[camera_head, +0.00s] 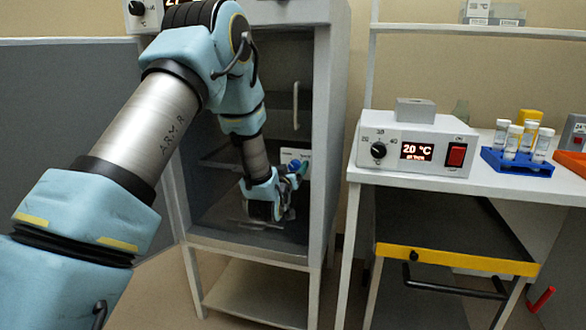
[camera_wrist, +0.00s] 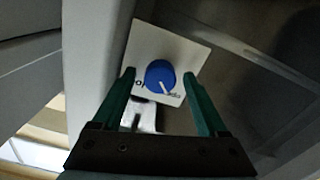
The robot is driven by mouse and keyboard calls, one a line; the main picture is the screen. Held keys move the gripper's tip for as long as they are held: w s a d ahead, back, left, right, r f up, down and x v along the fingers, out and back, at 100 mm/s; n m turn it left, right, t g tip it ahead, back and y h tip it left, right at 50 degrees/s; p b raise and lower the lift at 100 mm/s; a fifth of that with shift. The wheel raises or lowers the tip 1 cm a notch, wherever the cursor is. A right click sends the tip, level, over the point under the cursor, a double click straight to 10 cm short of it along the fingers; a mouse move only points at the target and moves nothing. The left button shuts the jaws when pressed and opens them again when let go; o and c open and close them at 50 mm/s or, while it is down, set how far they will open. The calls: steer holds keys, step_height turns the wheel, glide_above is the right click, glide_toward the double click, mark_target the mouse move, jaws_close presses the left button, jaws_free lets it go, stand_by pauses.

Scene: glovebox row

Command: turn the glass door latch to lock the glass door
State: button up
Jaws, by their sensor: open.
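The glass door (camera_head: 270,95) fronts the grey cabinet and looks shut, with a vertical handle (camera_head: 296,105). Its latch is a round blue knob (camera_wrist: 160,75) on a white plate (camera_wrist: 150,45). In the wrist view the knob's white pointer line slants down and right, towards a small mark; another mark sits at the plate's left. In the head view the knob (camera_head: 295,163) is partly hidden by my gripper. My gripper (camera_wrist: 159,76) is open, its green fingers on either side of the knob. I cannot tell whether they touch it.
A white table (camera_head: 480,180) stands right of the cabinet, with a 20 °C heater unit (camera_head: 415,140) and a blue tube rack (camera_head: 517,163). A yellow-edged drawer (camera_head: 458,260) is below. The cabinet's grey frame (camera_wrist: 92,60) runs close beside my gripper.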

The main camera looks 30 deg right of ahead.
jaws_close()
stand_by(0.5)
steer(key=m+b, duration=0.3)
steer(key=shift+f+m+b, duration=0.2)
steer(key=shift+m+b, duration=0.2)
steer(key=m+b, duration=0.3)
steer(key=m, duration=0.1)
steer(key=shift+s+m, duration=0.1)
steer(key=shift+m, duration=0.2)
steer(key=m+b, duration=0.3)
steer(key=m, duration=0.2)
steer(key=shift+r+m+b, duration=0.15)
steer(key=shift+m+b, duration=0.8)
steer(key=shift+m, duration=1.35)
